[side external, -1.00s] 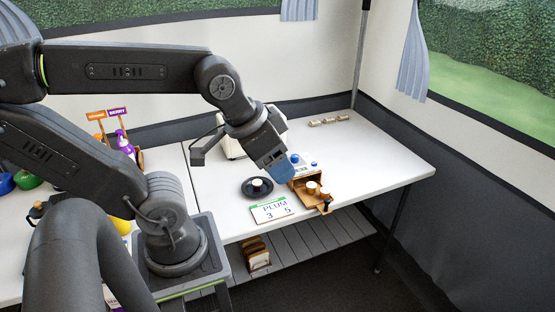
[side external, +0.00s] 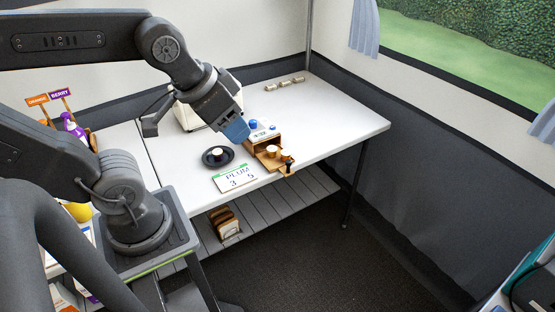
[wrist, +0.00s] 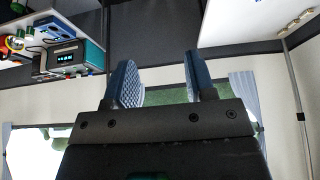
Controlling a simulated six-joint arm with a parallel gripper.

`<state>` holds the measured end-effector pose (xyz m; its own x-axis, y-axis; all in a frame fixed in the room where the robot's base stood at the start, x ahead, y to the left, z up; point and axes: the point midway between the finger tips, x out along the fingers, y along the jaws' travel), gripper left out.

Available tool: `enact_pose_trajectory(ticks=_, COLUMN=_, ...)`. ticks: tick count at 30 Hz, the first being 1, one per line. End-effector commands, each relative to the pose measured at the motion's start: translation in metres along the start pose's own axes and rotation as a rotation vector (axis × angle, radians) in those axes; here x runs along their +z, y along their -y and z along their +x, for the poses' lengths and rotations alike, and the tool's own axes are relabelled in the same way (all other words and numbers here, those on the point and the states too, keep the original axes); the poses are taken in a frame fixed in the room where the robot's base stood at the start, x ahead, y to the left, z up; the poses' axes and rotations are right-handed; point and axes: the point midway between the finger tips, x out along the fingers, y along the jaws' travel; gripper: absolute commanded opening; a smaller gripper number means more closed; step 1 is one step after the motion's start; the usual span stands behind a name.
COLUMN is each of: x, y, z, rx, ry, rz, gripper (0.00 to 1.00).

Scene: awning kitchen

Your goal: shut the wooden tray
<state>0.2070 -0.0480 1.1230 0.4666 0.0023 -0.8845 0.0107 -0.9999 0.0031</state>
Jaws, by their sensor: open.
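The wooden tray (side external: 277,163) sticks out from the front of a small wooden box (side external: 262,139) near the table's front edge, in the side external view. It is pulled out, with a dark knob (side external: 289,166) at its outer end. Pale round pieces (side external: 272,151) stand on it. My gripper (side external: 240,133) is just left of the box and a little above the tray in the picture; whether it touches the box cannot be told. In the wrist view my gripper (wrist: 157,65) has its blue fingers apart with nothing between them. The tray is not seen there.
A black dish (side external: 217,157) and a PLUM sign (side external: 235,178) lie left of the tray. Blue-topped items (side external: 253,124) stand on or behind the box. A pale appliance (side external: 190,115) is behind my wrist. The table's right side (side external: 345,120) is clear.

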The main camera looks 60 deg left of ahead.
Motion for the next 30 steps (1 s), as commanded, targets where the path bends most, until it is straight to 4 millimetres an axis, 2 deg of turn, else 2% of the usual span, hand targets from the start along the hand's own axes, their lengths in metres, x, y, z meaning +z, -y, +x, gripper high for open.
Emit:
enact_pose_trajectory(ticks=5, x=-0.031, y=0.011, z=0.016, rx=-0.022, ry=0.069, rz=-0.094, gripper=0.48)
enact_pose_trajectory(ticks=8, x=-0.057, y=0.023, z=0.035, rx=-0.043, ry=0.125, rz=-0.182, gripper=0.48)
enact_pose_trajectory(ticks=14, x=-0.101, y=0.055, z=0.088, rx=-0.086, ry=0.233, rz=-0.361, gripper=0.48)
enact_pose_trajectory(ticks=18, x=-0.122, y=0.083, z=0.136, rx=-0.118, ry=0.307, rz=-0.487, gripper=0.48)
enact_pose_trajectory(ticks=24, x=-0.132, y=0.124, z=0.207, rx=-0.161, ry=0.401, rz=-0.651, gripper=0.48)
enact_pose_trajectory(ticks=27, x=-0.130, y=0.139, z=0.234, rx=-0.177, ry=0.432, rz=-0.708, gripper=0.48)
enact_pose_trajectory(ticks=30, x=-0.128, y=0.147, z=0.250, rx=-0.186, ry=0.451, rz=-0.743, gripper=0.48)
